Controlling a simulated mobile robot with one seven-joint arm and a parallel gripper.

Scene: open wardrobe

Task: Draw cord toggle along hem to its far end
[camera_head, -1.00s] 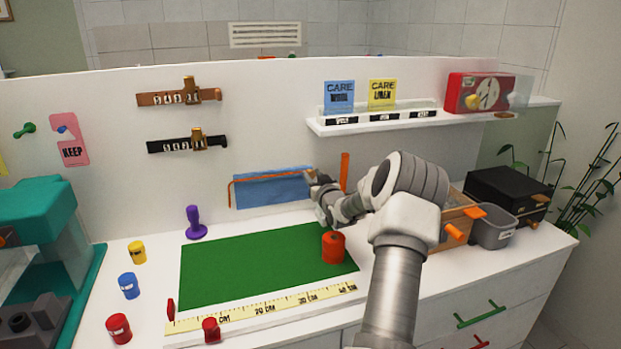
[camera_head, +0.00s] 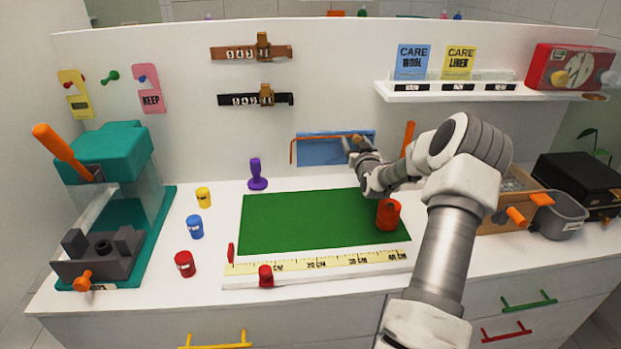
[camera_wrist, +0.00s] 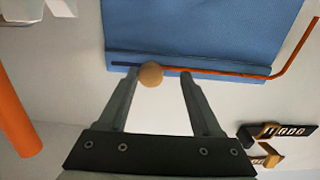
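A blue cloth panel (camera_head: 322,152) hangs on the upright white board, with an orange cord (camera_head: 291,152) along its hem and down past its left edge. In the wrist view the cloth (camera_wrist: 200,32) is at the top; the cord (camera_wrist: 235,73) runs right along the hem, then bends upward. The toggle is a small tan ball (camera_wrist: 151,74) at the cord's other end, beside a dark strip on the hem. My gripper (camera_wrist: 160,78) is open, its fingertips at the hem. The ball appears between them, nearer the left finger; contact is unclear. In the head view my gripper (camera_head: 356,146) is near the cloth's right part.
An orange upright rod (camera_head: 408,138) stands right of the cloth. A red-orange cylinder (camera_head: 388,215) stands on the green mat (camera_head: 300,225) below my wrist. A purple-handled object (camera_head: 257,175) stands left. A shelf (camera_head: 480,92) juts out at upper right.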

